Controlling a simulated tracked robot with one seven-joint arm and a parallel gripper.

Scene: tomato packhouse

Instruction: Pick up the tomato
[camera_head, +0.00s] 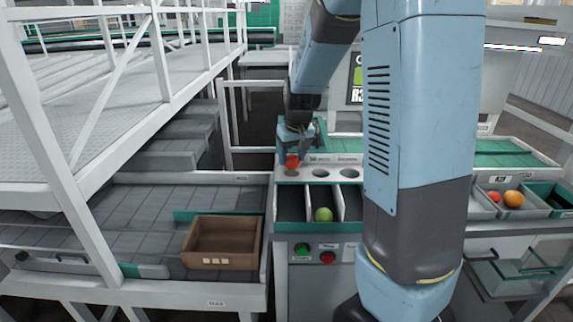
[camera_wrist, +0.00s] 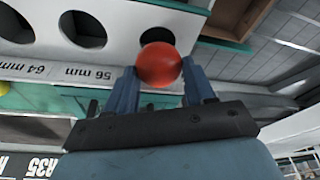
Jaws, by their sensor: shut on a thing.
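A red tomato (camera_head: 292,160) is between the fingers of my gripper (camera_head: 291,152) in the head view, at the left end of the sizing panel. In the wrist view the same tomato (camera_wrist: 158,65) sits between the two blue fingertips of my gripper (camera_wrist: 160,80), which is shut on it. Behind the tomato, one round hole (camera_wrist: 160,42) of the panel is partly hidden by it. From these views I cannot tell how far the tomato is from the panel.
The sizing panel (camera_wrist: 120,72) has several round holes. Below it in the head view are bins, one with a green tomato (camera_head: 323,214). An empty brown crate (camera_head: 222,257) stands lower left. White railings (camera_head: 158,50) rise at left. More fruit (camera_head: 513,198) lies at right.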

